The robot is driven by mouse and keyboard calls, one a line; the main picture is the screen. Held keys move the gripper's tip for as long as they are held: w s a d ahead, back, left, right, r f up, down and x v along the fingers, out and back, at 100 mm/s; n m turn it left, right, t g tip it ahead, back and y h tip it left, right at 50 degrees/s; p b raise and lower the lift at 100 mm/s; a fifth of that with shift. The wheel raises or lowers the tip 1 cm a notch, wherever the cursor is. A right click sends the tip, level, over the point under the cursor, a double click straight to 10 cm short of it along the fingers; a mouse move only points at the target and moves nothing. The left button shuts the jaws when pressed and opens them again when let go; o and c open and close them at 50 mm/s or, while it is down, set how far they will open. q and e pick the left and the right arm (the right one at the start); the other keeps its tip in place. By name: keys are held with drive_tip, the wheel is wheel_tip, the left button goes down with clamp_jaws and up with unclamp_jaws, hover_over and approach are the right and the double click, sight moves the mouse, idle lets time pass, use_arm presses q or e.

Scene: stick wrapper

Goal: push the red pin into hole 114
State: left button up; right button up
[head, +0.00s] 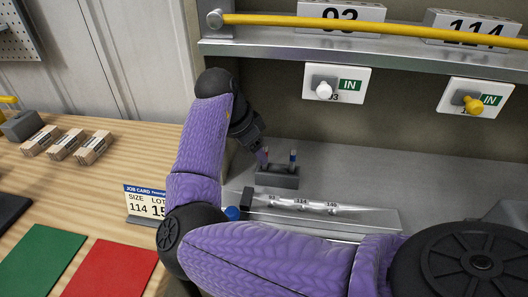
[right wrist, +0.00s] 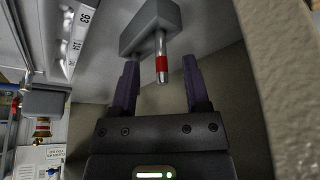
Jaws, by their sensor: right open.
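In the right wrist view, a metal pin with a red band (right wrist: 161,62) stands out of a grey block (right wrist: 150,27). My right gripper (right wrist: 160,85) is open, with one dark purple finger on each side of the pin and visible gaps between. In the head view, my right gripper (head: 262,155) reaches down at the dark pin block (head: 277,177). Another slim upright piece with a coloured band (head: 292,157) shows at the block's right; its colours are too small to tell. A grey bar (head: 345,216) with holes labelled 93, 114 and 140 lies in front. My left gripper is out of view.
A blue knob (head: 232,213) sits at the bar's left end. A job card (head: 146,203) reading size 114 stands on the wooden table. A shelf with a yellow rail (head: 380,26) and two IN plates (head: 337,84) are behind. The grey surface right of the block is clear.

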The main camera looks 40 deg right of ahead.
sight(264, 146)
drive_tip(key=shift+s+d, duration=0.2)
drive_tip(key=shift+d, duration=1)
drive_tip(key=b+x, duration=0.1)
drive_tip(key=x, duration=0.2)
drive_tip(key=c, duration=0.8)
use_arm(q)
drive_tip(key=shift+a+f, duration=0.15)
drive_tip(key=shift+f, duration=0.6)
use_arm(e)
clamp_jaws()
